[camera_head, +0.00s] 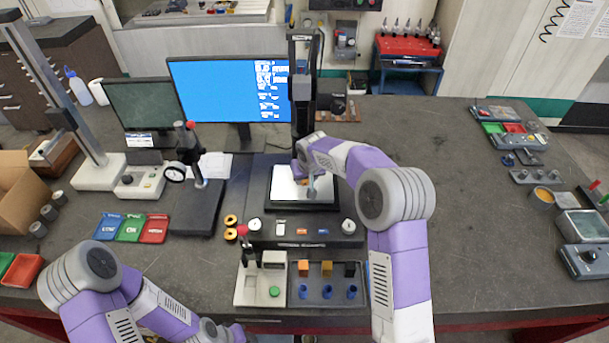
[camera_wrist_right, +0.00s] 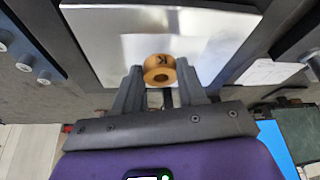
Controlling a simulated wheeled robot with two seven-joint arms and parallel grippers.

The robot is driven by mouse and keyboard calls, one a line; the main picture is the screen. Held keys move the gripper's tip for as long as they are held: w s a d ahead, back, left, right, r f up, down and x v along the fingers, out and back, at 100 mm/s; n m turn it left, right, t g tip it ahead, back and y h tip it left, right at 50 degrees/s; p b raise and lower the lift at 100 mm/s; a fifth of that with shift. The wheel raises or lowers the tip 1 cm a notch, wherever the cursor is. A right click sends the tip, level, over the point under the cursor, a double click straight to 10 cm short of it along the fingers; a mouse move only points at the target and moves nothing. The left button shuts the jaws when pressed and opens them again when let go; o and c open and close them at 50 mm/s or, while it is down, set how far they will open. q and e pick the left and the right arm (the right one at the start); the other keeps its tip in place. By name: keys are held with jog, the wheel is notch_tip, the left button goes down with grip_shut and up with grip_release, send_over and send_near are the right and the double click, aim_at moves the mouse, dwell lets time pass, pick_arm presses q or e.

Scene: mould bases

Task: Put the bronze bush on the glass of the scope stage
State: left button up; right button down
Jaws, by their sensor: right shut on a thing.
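The bronze bush (camera_wrist_right: 160,70) is a short orange-brown ring with a dark bore, held between the fingertips of my right gripper (camera_wrist_right: 158,84) in the right wrist view. The bright glass (camera_wrist_right: 100,42) of the scope stage lies behind it in that view. In the head view the glass (camera_head: 284,187) is a white square in a black frame, and my right gripper (camera_head: 311,192) is over its right part. I cannot tell whether the bush touches the glass.
The black scope column (camera_head: 302,95) rises behind the stage. Orange rings (camera_head: 230,220) lie left of the scope base. A tray with coloured blocks and blue cups (camera_head: 327,292) stands in front. A dial gauge stand (camera_head: 197,205) is to the left. The table right of my arm is largely clear.

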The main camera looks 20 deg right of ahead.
jog(key=shift+w, duration=0.7)
jog(key=shift+w+f, duration=0.15)
jog(key=shift+w, duration=0.15)
jog(key=shift+f, duration=0.6)
jog(key=shift+s, duration=0.1)
jog(key=shift+f, duration=0.2)
jog(key=c, duration=0.6)
grip_release()
jog(key=shift+c, duration=0.2)
jog(key=shift+r, duration=0.1)
